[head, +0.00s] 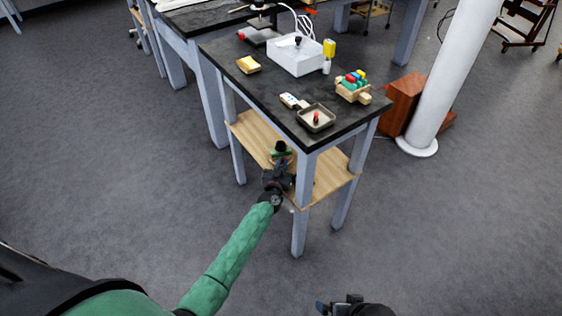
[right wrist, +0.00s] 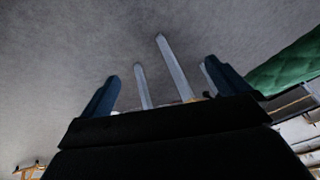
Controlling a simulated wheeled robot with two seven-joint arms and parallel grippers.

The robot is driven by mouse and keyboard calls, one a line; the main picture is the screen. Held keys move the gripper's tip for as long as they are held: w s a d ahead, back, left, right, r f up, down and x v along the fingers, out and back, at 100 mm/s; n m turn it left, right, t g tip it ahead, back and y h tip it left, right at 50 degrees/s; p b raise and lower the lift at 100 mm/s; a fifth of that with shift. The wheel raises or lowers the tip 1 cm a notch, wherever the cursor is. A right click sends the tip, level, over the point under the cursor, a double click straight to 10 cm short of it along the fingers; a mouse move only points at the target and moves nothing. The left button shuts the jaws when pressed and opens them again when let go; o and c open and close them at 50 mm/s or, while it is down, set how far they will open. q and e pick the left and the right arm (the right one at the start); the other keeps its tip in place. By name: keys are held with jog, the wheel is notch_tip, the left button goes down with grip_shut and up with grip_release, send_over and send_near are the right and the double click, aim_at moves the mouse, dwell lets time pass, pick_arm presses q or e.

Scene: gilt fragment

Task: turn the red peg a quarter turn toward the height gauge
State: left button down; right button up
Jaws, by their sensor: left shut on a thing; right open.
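A stand-like device (head: 259,21) at the far end may be the height gauge; I cannot tell. My left gripper (head: 280,170) is shut on a green object with a black top (head: 281,152), at the lower shelf. My right gripper (head: 338,305) is open and empty, low in front of the table; its spread fingers show in the right wrist view (right wrist: 163,90).
The dark tabletop (head: 265,85) also bears a white box (head: 295,56), a yellow block (head: 248,65), a yellow-capped bottle (head: 328,50) and a white handheld device (head: 293,101). The wooden lower shelf (head: 330,178) lies between grey legs.

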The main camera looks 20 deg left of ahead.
pick_arm(q)
jog(key=shift+r+y, duration=0.1)
jog(key=shift+y, duration=0.2)
pick_arm(e)
jog(key=v, duration=0.3)
jog(key=shift+w, duration=0.15)
pick_arm(q)
jog(key=c, duration=1.5)
grip_release()
jog(key=shift+o, duration=0.2)
jog(key=s, duration=0.7)
jog(key=shift+s+d, duration=0.35)
jog(key=shift+d, duration=0.05)
pick_arm(e)
jog(key=shift+a+f, duration=0.25)
jog(key=shift+f, duration=0.05)
pick_arm(q)
jog(key=shift+c, duration=0.2)
pick_arm(e)
jog(key=shift+w+r, duration=0.1)
